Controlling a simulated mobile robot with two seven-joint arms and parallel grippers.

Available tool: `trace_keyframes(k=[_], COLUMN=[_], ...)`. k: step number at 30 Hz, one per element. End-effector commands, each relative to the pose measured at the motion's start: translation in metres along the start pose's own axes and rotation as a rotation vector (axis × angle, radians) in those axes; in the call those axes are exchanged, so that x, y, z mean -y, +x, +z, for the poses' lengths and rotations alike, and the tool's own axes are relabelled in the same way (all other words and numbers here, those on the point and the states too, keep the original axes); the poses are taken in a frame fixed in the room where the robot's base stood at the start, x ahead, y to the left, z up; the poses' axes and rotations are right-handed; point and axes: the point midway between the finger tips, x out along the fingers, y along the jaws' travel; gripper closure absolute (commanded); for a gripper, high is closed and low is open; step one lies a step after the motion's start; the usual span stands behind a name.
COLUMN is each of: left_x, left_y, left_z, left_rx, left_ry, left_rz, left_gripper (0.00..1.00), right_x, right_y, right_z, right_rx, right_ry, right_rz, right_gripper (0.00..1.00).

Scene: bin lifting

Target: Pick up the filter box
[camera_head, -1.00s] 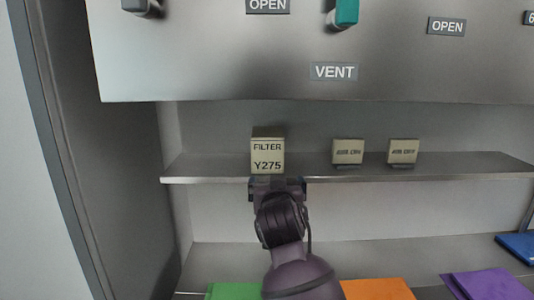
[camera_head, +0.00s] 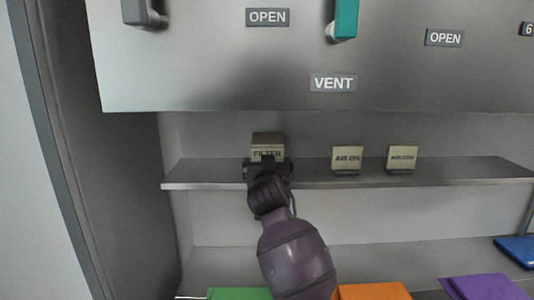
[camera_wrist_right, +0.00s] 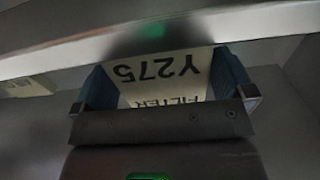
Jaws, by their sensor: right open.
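The filter box (camera_head: 268,140) is a beige box marked FILTER, standing on the upper shelf at the left. In the right wrist view the box (camera_wrist_right: 165,75) appears upside down with Y275 showing. My right gripper (camera_head: 267,166) is in front of the box and hides its lower part in the head view. In the right wrist view the blue fingers of the right gripper (camera_wrist_right: 160,80) are open, one at each side of the box. Whether they touch it cannot be told. My left gripper is not in view.
The shelf (camera_head: 440,172) also bears two small beige cards on stands, the nearer one (camera_head: 347,157) and another (camera_head: 402,157) further right. A metal panel (camera_head: 200,70) with handles overhangs above. Green, orange, purple and blue items lie on the lower level.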

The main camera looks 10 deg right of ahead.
Motion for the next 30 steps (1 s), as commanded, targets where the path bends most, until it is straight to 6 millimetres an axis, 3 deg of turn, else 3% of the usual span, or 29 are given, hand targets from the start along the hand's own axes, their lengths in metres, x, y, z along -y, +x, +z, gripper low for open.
trace_keyframes(k=[6, 15, 17, 24, 30], left_x=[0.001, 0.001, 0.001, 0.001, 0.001], left_y=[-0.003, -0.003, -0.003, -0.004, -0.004], left_z=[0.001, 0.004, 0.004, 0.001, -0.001], left_rx=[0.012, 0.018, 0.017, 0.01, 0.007], left_ry=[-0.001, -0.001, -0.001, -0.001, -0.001], left_rz=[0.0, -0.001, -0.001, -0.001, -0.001], left_gripper=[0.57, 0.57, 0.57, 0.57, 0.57], right_x=[0.0, 0.0, 0.0, 0.0, 0.001], right_y=[0.022, 0.026, 0.025, 0.025, 0.025], right_z=[-0.001, 0.0, 0.0, 0.0, -0.001], right_rx=[0.0, 0.0, 0.0, 0.0, -0.002], right_ry=[-0.001, 0.001, 0.001, 0.001, 0.001], right_rz=[0.0, -0.001, -0.001, -0.001, -0.001], right_gripper=[0.0, 0.0, 0.06, 0.43, 0.43])
